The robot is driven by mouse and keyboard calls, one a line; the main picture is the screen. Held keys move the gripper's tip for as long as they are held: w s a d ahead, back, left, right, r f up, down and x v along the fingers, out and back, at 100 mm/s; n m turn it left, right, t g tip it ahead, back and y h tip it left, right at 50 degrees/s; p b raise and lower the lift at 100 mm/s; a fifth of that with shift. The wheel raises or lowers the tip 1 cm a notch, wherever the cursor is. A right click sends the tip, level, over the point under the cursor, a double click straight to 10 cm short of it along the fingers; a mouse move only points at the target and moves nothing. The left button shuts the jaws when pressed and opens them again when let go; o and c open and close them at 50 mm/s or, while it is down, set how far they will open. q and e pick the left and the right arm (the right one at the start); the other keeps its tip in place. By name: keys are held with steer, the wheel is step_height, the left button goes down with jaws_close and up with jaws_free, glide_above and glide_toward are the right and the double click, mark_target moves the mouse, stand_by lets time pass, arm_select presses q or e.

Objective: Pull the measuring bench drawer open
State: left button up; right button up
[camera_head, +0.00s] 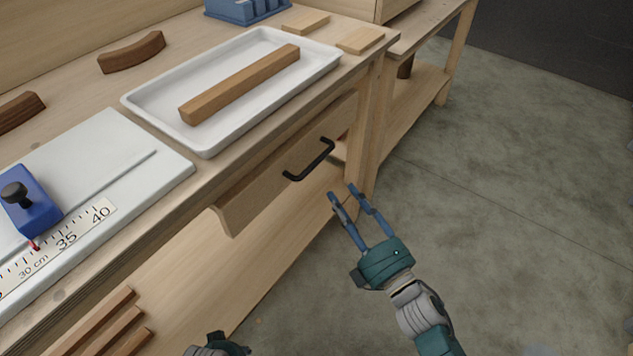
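The wooden drawer (262,184) sits under the edge of the measuring bench (192,192). Its front lies close under the bench top, and I see no opening into it. A black bar handle (318,161) is fixed to the drawer front. My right gripper (342,191) is open and empty, its blue fingers spread, just below and to the right of the handle in the picture and apart from it. Only a dark part of my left gripper (222,346) shows at the bottom edge; its fingers cannot be made out.
On the bench are a white tray (133,101) with a wooden bar (240,84), a white measuring board (105,140) with a blue slider (34,205), and curved wood pieces (131,53). Wooden strips (115,325) lie below. The grey floor (510,190) at right is clear.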

mark_target(317, 164)
steer(key=shift+n+y, duration=0.3)
steer(key=shift+n, duration=0.2)
steer(key=x, duration=0.3)
steer(key=r+x, duration=0.1)
steer(key=x, duration=0.7)
steer(key=shift+s+a+r, duration=0.3)
steer(key=shift+s+r, duration=0.05)
steer(key=shift+r, duration=0.1)
steer(key=shift+c, duration=0.2)
jaws_close()
